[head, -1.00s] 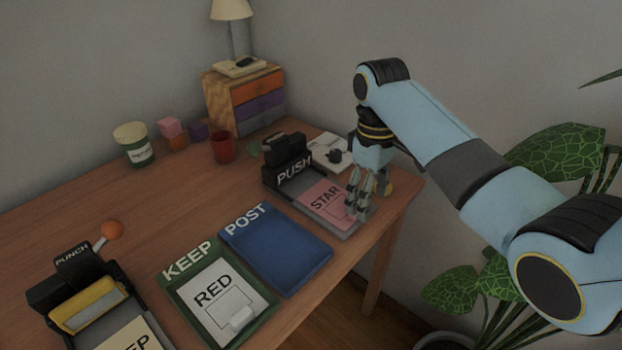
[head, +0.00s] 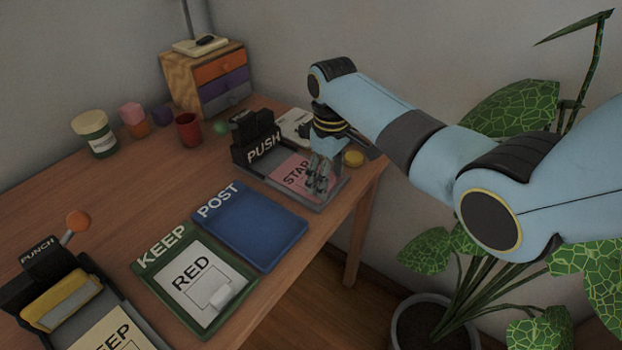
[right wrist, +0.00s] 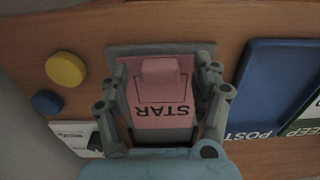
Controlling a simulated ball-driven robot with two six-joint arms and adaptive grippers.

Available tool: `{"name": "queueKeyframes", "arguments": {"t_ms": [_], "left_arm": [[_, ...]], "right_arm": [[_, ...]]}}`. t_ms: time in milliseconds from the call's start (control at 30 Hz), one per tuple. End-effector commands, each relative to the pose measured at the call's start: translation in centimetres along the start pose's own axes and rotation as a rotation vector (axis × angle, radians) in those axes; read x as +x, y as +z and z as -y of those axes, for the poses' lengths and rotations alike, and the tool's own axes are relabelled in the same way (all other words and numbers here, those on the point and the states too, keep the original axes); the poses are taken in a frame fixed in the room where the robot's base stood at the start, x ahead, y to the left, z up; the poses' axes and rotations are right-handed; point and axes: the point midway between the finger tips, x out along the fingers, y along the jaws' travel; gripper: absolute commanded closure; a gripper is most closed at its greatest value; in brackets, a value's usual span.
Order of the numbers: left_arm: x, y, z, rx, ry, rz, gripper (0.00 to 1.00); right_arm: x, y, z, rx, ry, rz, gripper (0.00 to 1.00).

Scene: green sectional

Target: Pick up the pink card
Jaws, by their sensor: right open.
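The pink card (head: 292,172), printed with "STAR", lies in the grey tray of the black "PUSH" device (head: 263,147) at the desk's right end. In the right wrist view the card (right wrist: 150,122) lies between my fingers, with a raised pink tab (right wrist: 161,70) at its far end. My right gripper (head: 318,178) is over the card's right end, pointing down and open. In the right wrist view its fingers (right wrist: 163,92) stand on either side of the card, and I cannot tell whether they touch it. My left gripper is not in view.
A blue "POST" tray (head: 250,228) and a green "KEEP" tray (head: 152,262) with a white "RED" card (head: 196,277) lie left of the device. A yellow round object (head: 353,158) sits right of my gripper. A potted plant (head: 440,325) stands beside the desk.

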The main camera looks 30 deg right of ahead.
Motion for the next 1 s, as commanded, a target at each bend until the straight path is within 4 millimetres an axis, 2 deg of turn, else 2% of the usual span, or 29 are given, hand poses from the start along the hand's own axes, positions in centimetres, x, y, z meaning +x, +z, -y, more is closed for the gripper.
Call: {"name": "queueKeyframes", "arguments": {"t_ms": [233,567,867,1000], "left_arm": [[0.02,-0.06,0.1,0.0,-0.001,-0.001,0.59],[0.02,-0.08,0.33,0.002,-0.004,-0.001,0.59],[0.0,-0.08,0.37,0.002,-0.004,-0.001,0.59],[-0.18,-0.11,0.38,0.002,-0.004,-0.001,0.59]], "right_arm": [[0.2,-0.04,0.0,0.0,0.0,-0.001,0.35],[0.19,-0.04,0.01,0.0,0.0,-0.001,0.76],[0.08,-0.04,0.0,0.0,0.0,-0.001,0.78],[-0.74,-0.08,-0.03,0.0,0.001,-0.002,0.78]]}}
